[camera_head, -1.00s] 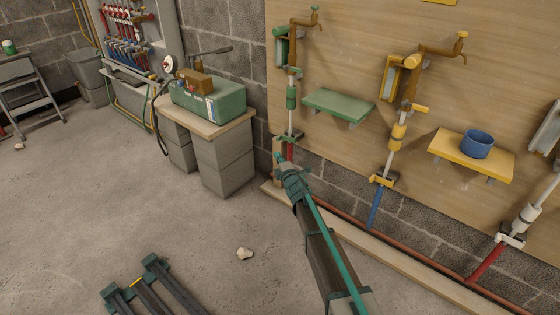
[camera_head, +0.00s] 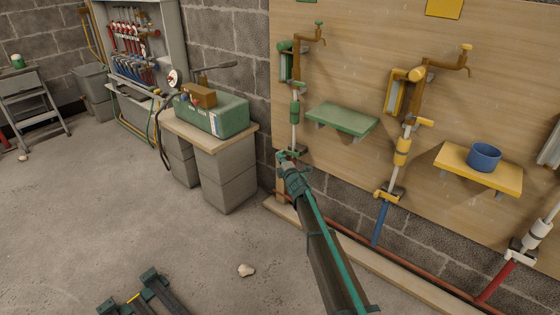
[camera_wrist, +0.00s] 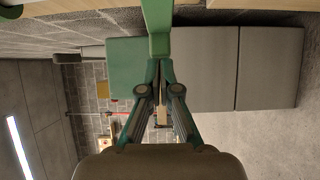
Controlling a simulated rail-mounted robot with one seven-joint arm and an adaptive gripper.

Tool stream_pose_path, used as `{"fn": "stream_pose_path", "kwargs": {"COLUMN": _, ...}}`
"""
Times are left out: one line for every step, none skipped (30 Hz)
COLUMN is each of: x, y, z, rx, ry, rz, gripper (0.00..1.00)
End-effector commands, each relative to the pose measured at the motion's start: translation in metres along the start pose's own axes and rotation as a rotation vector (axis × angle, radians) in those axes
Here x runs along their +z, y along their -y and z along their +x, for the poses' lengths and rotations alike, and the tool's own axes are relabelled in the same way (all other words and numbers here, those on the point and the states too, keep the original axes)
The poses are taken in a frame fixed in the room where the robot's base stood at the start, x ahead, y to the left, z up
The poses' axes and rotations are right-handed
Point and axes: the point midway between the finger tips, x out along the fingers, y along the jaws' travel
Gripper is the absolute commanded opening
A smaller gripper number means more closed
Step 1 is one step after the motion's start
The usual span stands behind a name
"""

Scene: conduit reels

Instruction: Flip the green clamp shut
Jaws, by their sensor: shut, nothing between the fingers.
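The green clamp (camera_head: 291,154) sits low on the green-fitted pipe at the left of the wooden board. My gripper (camera_head: 287,166) is at the clamp in the head view and hides part of it. In the wrist view a green bar (camera_wrist: 157,22), seemingly part of the clamp, comes down from the top edge. My gripper's fingertips (camera_wrist: 160,66) meet just under its lower end. The fingers are shut with nothing between them. I cannot tell whether they touch the bar, nor how far the clamp is closed.
A green shelf (camera_head: 342,118) juts from the board right of the pipe. A yellow clamp (camera_head: 387,196) and a yellow shelf (camera_head: 479,168) with a blue cup (camera_head: 484,157) are farther right. A bench with a green box (camera_head: 212,115) stands left. The floor between is mostly clear.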

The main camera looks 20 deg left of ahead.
Motion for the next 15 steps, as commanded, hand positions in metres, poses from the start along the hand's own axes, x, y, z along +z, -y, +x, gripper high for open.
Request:
{"fn": "stream_pose_path", "kwargs": {"x": 0.0, "y": 0.0, "z": 0.0, "rx": 0.0, "ry": 0.0, "rz": 0.0, "gripper": 0.0}}
{"fn": "stream_pose_path", "kwargs": {"x": 0.0, "y": 0.0, "z": 0.0, "rx": 0.0, "ry": 0.0, "rz": 0.0, "gripper": 0.0}}
{"fn": "stream_pose_path", "kwargs": {"x": 0.0, "y": 0.0, "z": 0.001, "rx": 0.0, "ry": 0.0, "rz": 0.0, "gripper": 0.0}}
{"fn": "stream_pose_path", "kwargs": {"x": 0.0, "y": 0.0, "z": 0.003, "rx": 0.0, "ry": 0.0, "rz": 0.0, "gripper": 0.0}}
{"fn": "stream_pose_path", "kwargs": {"x": 0.0, "y": 0.0, "z": 0.006, "rx": 0.0, "ry": 0.0, "rz": 0.0, "gripper": 0.0}}
{"fn": "stream_pose_path", "kwargs": {"x": 0.001, "y": -0.001, "z": 0.011, "rx": 0.0, "ry": -0.001, "rz": 0.0, "gripper": 0.0}}
{"fn": "stream_pose_path", "kwargs": {"x": 0.001, "y": -0.001, "z": 0.015, "rx": 0.0, "ry": -0.001, "rz": 0.0, "gripper": 0.0}}
{"fn": "stream_pose_path", "kwargs": {"x": 0.001, "y": -0.001, "z": 0.019, "rx": 0.0, "ry": -0.001, "rz": 0.0, "gripper": 0.0}}
{"fn": "stream_pose_path", "kwargs": {"x": 0.002, "y": -0.001, "z": 0.023, "rx": -0.001, "ry": 0.0, "rz": 0.0, "gripper": 0.0}}
{"fn": "stream_pose_path", "kwargs": {"x": 0.003, "y": -0.001, "z": 0.025, "rx": -0.001, "ry": 0.0, "rz": 0.0, "gripper": 0.0}}
{"fn": "stream_pose_path", "kwargs": {"x": 0.003, "y": -0.001, "z": 0.026, "rx": -0.001, "ry": 0.0, "rz": 0.0, "gripper": 0.0}}
{"fn": "stream_pose_path", "kwargs": {"x": 0.003, "y": 0.0, "z": 0.025, "rx": -0.001, "ry": 0.0, "rz": 0.0, "gripper": 0.0}}
{"fn": "stream_pose_path", "kwargs": {"x": 0.002, "y": 0.0, "z": 0.025, "rx": -0.001, "ry": 0.0, "rz": 0.0, "gripper": 0.0}}
{"fn": "stream_pose_path", "kwargs": {"x": 0.002, "y": 0.0, "z": 0.024, "rx": -0.001, "ry": 0.0, "rz": 0.0, "gripper": 0.0}}
{"fn": "stream_pose_path", "kwargs": {"x": 0.002, "y": 0.0, "z": 0.024, "rx": -0.001, "ry": 0.0, "rz": 0.0, "gripper": 0.0}}
